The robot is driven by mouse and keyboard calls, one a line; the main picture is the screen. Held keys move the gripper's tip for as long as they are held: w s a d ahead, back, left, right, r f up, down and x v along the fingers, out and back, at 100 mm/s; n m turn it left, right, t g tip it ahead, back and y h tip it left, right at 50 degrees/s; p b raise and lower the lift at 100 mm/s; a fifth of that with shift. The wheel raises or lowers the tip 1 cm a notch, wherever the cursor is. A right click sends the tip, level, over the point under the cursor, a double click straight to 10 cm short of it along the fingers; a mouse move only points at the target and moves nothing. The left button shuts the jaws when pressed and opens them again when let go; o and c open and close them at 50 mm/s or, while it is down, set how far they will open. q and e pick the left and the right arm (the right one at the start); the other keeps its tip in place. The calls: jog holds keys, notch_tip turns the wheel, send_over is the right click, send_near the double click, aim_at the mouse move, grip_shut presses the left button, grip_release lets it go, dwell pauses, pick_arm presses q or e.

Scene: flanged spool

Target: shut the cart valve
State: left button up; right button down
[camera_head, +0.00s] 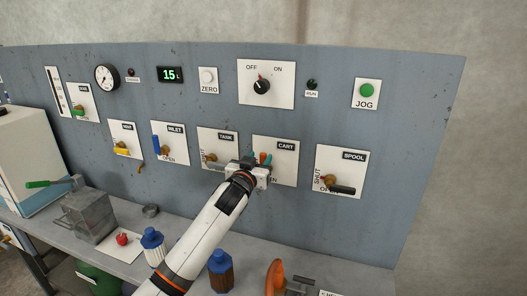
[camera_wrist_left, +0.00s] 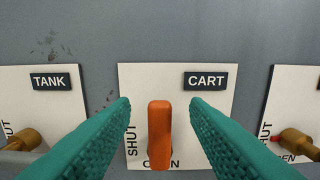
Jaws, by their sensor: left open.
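The cart valve's white plate (camera_head: 289,170), labelled CART, is on the grey panel, partly hidden by my left gripper in the head view. The plate also shows in the wrist view (camera_wrist_left: 145,77), with SHUT up its left side and OPEN along the bottom. Its orange handle (camera_wrist_left: 160,136) points down over the word OPEN. My left gripper (camera_head: 262,160) is at this valve. In the wrist view its two teal fingers (camera_wrist_left: 160,103) are open, one on each side of the handle, with a gap on both sides. The right gripper is not in view.
The TANK plate (camera_head: 228,136) is close on the left and the SPOOL plate (camera_head: 333,153), with a black handle, on the right. Above are the OFF/ON knob (camera_head: 262,87) and the JOG button (camera_head: 366,91). Blue-capped bottles (camera_head: 153,240) stand on the bench below.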

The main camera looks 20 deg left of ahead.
aim_at(262, 155)
pick_arm(q)
jog(key=shift+w, duration=2.1)
jog(key=shift+c, duration=0.3)
grip_shut()
